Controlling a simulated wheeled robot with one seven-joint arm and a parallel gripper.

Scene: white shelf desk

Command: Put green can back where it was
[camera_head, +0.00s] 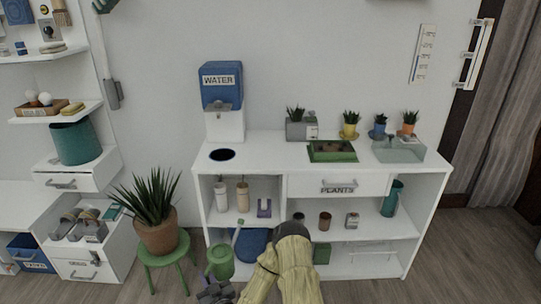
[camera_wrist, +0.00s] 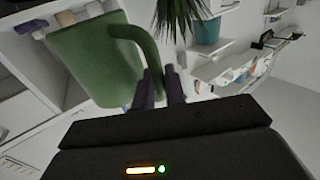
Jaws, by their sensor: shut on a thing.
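The green can (camera_head: 221,263) is a watering can with a thin spout rising to the right. In the head view it is in front of the lower left part of the white shelf desk, beside the green stool. My gripper (camera_head: 216,291) is low at the bottom edge there, partly cut off, with my arm to its right. In the wrist view the green can (camera_wrist: 92,62) looks large and tilted. My gripper (camera_wrist: 162,87) is shut on its curved handle. I cannot tell whether the can touches a surface.
The white shelf desk (camera_head: 262,152) has a blue object (camera_head: 256,243) on its bottom shelf behind the can. A potted plant (camera_head: 157,235) stands on the green stool (camera_head: 170,259), close on the left. Bottles, small pots and a teal vase (camera_head: 392,199) fill parts of the middle shelf.

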